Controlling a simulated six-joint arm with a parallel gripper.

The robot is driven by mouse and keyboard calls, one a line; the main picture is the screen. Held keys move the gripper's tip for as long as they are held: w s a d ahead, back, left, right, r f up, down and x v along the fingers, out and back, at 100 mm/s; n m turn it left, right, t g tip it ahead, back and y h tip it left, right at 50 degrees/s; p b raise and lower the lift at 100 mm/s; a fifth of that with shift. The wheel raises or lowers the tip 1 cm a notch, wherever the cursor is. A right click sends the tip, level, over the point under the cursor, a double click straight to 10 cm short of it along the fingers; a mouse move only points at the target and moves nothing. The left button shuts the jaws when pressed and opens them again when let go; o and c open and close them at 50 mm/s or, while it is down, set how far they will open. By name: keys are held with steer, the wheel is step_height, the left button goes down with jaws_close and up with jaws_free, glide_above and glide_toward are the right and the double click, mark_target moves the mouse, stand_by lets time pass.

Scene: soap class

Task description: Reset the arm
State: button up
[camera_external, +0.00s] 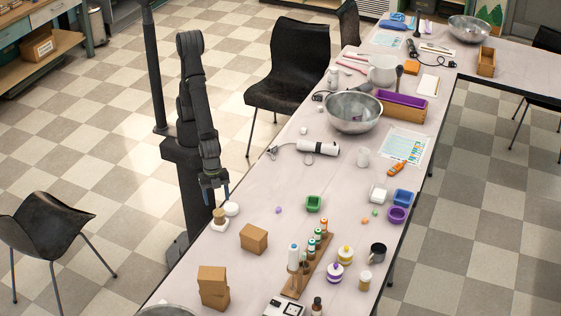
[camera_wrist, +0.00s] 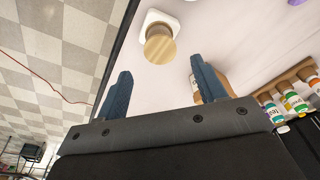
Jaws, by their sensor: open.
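My arm stands at the left edge of the long table (camera_external: 250,205) in the external view, with its upper link raised and its forearm hanging down. My gripper (camera_external: 214,188) is above the table's left edge, close to a small jar with a tan lid on a white base (camera_external: 219,218). In the wrist view my gripper (camera_wrist: 160,85) shows two blue fingers spread apart with nothing between them. The tan lid (camera_wrist: 161,46) is beyond the fingertips, apart from them.
A wooden rack (camera_external: 305,268) holds several bottles. A metal bowl (camera_external: 352,113) is farther back. A black chair (camera_external: 287,68) stands beside the table.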

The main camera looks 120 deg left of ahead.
mark_target(219, 212)
step_height(219, 212, up, 5)
steer(key=f, duration=1.2)
steer(key=shift+w+d+f, duration=0.3)
steer(key=shift+w+d, duration=0.1)
steer(key=shift+w+d+r, duration=0.1)
steer(key=shift+r, duration=0.2)
steer(key=r, duration=0.2)
steer(key=s+r, duration=0.1)
steer(key=r, duration=0.1)
steer(key=s+d+r, duration=0.3)
steer(key=s+r, duration=0.4)
steer(key=s, duration=0.4)
steer(key=w+d+f+m, duration=0.1)
steer(key=d, duration=1.3)
steer(key=w+d+f+m, duration=0.1)
steer(key=w+d+f, duration=0.1)
steer(key=d, duration=1.3)
steer(key=shift+w+f, duration=0.15)
steer(key=shift+w, duration=0.15)
